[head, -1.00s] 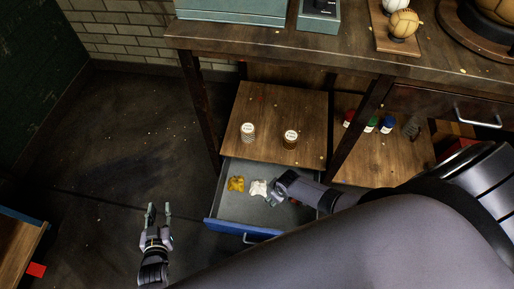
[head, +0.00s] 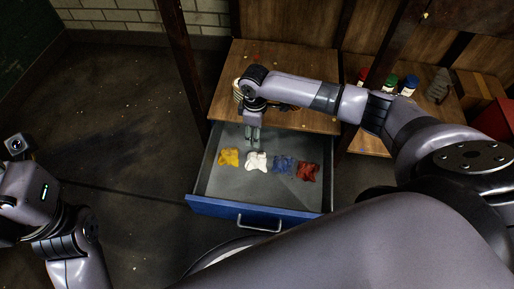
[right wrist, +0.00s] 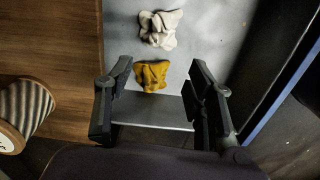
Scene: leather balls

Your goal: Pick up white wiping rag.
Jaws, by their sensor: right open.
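The white rag (head: 257,161) lies crumpled on the grey floor of an open blue-fronted drawer (head: 215,206), between a yellow rag (head: 229,157) and a blue rag (head: 283,164). A red rag (head: 307,171) lies to the right. My right gripper (head: 253,140) is open and points down over the drawer, close to the white rag. In the right wrist view, the yellow rag (right wrist: 152,76) shows between the open fingers of the right gripper (right wrist: 161,64). The white rag (right wrist: 160,29) lies beyond the fingertips there. My left gripper's fingers are out of view.
Several small bottles (head: 387,82) stand on a wooden surface at the right. The drawer walls bound the rags. Open floor (head: 130,130) lies to the left.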

